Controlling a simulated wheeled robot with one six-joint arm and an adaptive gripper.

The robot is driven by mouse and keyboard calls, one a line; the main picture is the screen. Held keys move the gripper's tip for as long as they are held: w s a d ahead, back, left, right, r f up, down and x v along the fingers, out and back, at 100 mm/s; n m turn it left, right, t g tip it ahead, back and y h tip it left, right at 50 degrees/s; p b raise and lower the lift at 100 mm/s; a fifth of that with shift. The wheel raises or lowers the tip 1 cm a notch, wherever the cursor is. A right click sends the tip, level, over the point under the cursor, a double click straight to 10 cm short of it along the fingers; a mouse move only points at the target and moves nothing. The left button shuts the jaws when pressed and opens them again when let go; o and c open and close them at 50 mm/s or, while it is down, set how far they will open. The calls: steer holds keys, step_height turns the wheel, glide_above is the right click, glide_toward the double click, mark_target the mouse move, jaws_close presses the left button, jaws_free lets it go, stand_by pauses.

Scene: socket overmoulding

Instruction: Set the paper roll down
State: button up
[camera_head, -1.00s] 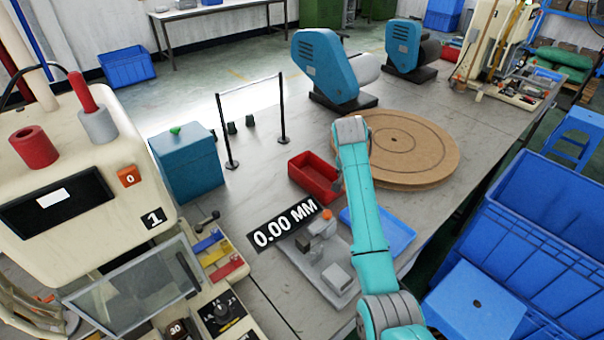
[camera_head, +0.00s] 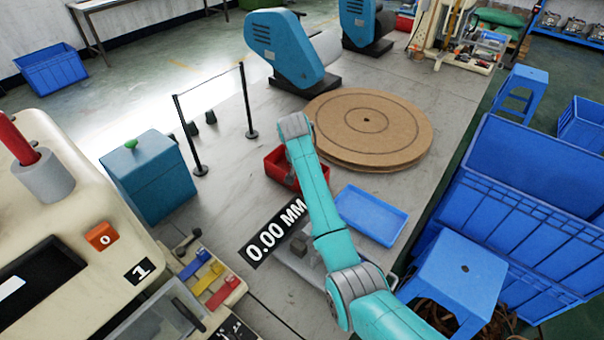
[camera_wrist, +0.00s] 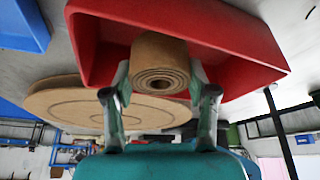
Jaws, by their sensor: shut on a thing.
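In the wrist view, my gripper (camera_wrist: 160,88) is shut on the brown paper roll (camera_wrist: 160,52), with a finger on each side and its spiral end facing the camera. The roll appears at the open side of a red bin (camera_wrist: 82,50), partly inside its outline. I cannot tell whether it touches the bin floor. In the head view the red bin (camera_head: 274,166) stands on the grey table (camera_head: 235,205), and my teal arm reaches to it. The arm hides the gripper and roll there.
A large round brown board (camera_head: 400,125) lies behind and right of the bin. A blue tray (camera_head: 375,215) is at the front right. A black-post barrier (camera_head: 248,100) and a blue box (camera_head: 150,180) stand to the left. Blue crates (camera_head: 510,190) are beyond the table's right side.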

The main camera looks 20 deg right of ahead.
steer(key=shift+f, duration=1.85)
steer(key=shift+f, duration=0.1)
steer(key=o, duration=1.2)
steer(key=shift+c, duration=0.2)
steer(key=v, duration=1.2)
